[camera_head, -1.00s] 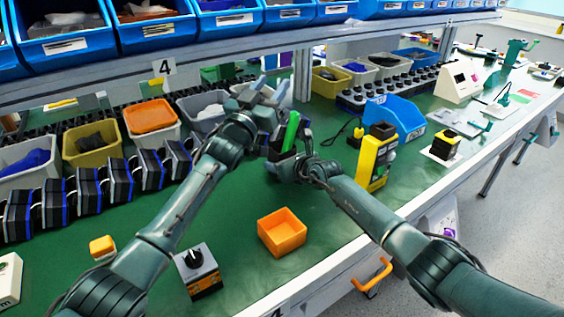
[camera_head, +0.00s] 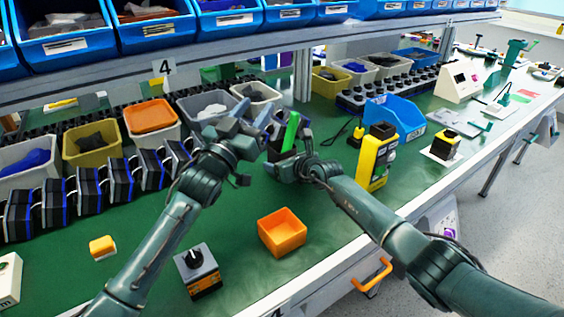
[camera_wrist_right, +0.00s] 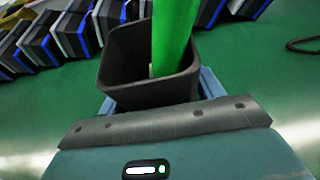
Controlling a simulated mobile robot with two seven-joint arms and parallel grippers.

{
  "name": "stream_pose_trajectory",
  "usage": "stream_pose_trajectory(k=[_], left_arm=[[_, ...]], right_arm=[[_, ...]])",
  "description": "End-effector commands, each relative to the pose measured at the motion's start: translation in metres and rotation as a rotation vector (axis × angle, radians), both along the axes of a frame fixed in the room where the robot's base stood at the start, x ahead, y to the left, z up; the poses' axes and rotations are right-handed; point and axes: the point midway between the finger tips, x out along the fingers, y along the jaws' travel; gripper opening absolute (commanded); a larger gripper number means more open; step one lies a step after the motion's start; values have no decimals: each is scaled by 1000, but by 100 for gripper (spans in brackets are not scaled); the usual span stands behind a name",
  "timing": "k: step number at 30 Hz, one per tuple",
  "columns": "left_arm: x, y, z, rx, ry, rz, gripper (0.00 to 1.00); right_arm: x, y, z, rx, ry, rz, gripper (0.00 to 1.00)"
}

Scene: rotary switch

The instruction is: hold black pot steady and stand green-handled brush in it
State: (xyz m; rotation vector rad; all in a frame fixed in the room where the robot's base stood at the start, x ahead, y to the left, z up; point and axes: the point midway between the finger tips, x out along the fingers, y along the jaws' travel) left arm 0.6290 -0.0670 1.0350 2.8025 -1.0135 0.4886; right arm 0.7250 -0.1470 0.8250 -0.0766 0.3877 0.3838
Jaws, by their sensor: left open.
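The black pot (camera_wrist_right: 150,75) stands upright on the green bench and shows close up in the right wrist view. In the head view the pot (camera_head: 277,150) is partly hidden by my grippers. The green-handled brush (camera_wrist_right: 172,38) stands in the pot, its handle rising out of the opening; in the head view its green handle (camera_head: 291,131) leans slightly. My right gripper (camera_head: 287,166) is shut on the pot, with a finger on either side of it. My left gripper (camera_head: 256,118) is open and empty, just left of the brush and apart from it.
An orange open box (camera_head: 282,233) and a rotary switch (camera_head: 196,262) are on the bench in front. A yellow device (camera_head: 375,158) and a blue bin (camera_head: 395,117) stand right of the pot. Grey bins (camera_head: 207,105) line the back. Green bench around the orange box is clear.

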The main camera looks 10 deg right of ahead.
Motion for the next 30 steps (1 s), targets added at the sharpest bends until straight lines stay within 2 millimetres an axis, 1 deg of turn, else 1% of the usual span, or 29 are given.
stream_pose_trajectory(k=[1, 6, 7, 17, 20, 23, 30], left_arm=[[0, 0, 0, 0, 0, 0, 43], [0, 0, 0, -1, -1, 0, 43], [0, 0, 0, -1, -1, 0, 43], [0, 0, 0, -1, -1, 0, 43], [0, 0, 0, -1, -1, 0, 43], [0, 0, 0, -1, -1, 0, 43], [0, 0, 0, -1, -1, 0, 43]], right_arm=[[0, 0, 0, 0, 0, 0, 70], [0, 0, 0, 0, 0, 0, 84], [0, 0, 0, 0, 0, 0, 85], [-3, -1, 1, 0, 0, 1, 85], [-10, -4, 4, 2, 0, 2, 85], [-21, -9, 8, 1, 0, 2, 85], [-54, -23, 24, -2, -2, 0, 85]])
